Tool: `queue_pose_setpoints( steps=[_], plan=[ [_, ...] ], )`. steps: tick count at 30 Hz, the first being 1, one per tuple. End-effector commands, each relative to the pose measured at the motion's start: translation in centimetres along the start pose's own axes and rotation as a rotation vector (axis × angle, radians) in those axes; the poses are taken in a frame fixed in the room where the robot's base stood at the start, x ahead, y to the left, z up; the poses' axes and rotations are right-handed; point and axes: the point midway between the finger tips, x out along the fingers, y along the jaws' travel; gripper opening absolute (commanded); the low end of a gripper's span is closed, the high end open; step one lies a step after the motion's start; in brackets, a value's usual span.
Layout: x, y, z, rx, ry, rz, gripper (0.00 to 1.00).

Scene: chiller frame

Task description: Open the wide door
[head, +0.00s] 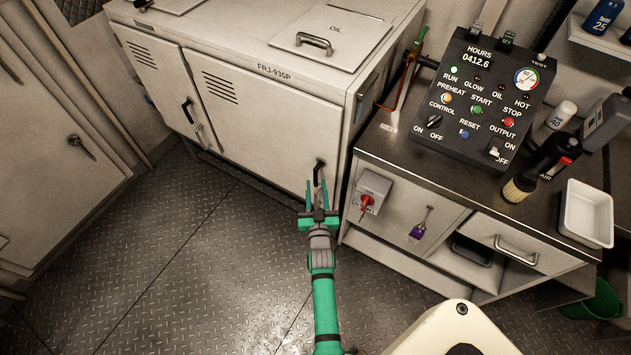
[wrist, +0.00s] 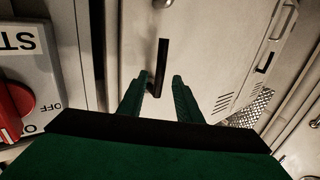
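The wide door (head: 249,113) is the right-hand, broader door of the cream cabinet marked FRJ-935P. It looks shut in the head view. Its black bar handle (head: 319,171) stands near the door's right edge. My green gripper (head: 317,188) is in front of this handle with its fingers apart. In the wrist view, the dark handle (wrist: 163,52) runs up from between the two open fingertips (wrist: 160,76). A gap shows on each side of it. I cannot tell how deep the handle sits between the fingers.
A narrower door (head: 160,82) with its own black handle is to the left. A workbench (head: 400,160) with a control panel (head: 485,95) stands close on the right, with a red rotary switch (head: 368,200) on its front. The tread-plate floor (head: 190,260) to the left is clear.

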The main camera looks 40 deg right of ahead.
Motion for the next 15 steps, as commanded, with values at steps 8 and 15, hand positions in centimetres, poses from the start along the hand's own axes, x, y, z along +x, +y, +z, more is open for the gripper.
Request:
queue_pose_setpoints(
  steps=[8, 15],
  plan=[
    [2.7, 0.0, 0.0, 0.000, -0.001, 0.000, 0.32],
    [3.1, 0.0, 0.0, 0.000, -0.001, -0.001, 0.32]
  ],
)
